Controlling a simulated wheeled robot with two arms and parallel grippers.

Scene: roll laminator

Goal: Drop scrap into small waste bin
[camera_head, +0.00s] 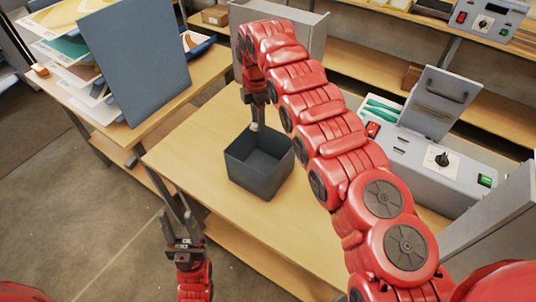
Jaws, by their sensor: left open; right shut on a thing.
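The small waste bin (258,178) is a dark grey, open-topped square box standing upright on the wooden table. My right gripper (260,118) points down above the bin's back rim. It is shut on a small pale piece, the scrap (254,127), of which only a little shows between the fingertips. I cannot tell how far over the opening the scrap lies. My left gripper (174,200) is open and empty, in front of the table's left edge, with its fingers pointing up.
A laminator with a raised grey lid (437,103) and control knob stands right of my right arm. A grey box (308,30) is behind the bin. A rack of sheets with a dark panel (135,60) stands left. Bare table (195,150) surrounds the bin's left.

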